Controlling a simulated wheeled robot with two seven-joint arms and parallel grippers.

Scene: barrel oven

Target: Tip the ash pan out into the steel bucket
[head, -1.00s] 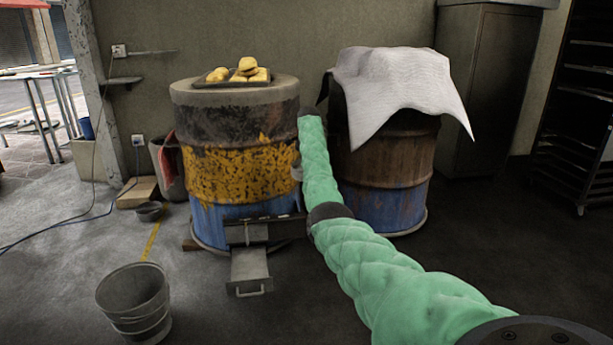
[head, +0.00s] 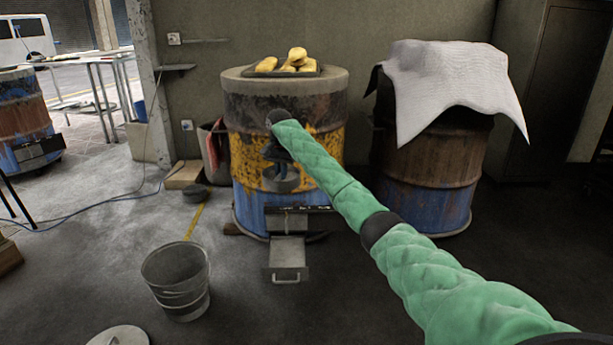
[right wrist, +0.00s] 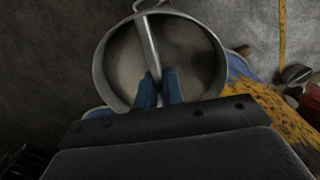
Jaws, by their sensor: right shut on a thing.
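The steel bucket (head: 176,282) stands open and upright on the floor at lower left in the head view. My right gripper (head: 281,160) is up in front of the yellow and blue barrel, right of and well above the bucket. My left gripper is out of view.
The barrel oven (head: 240,150) carries a tray of loaves. An open drawer (head: 287,260) juts from its base. A cloth-covered barrel (head: 425,185) stands to the right.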

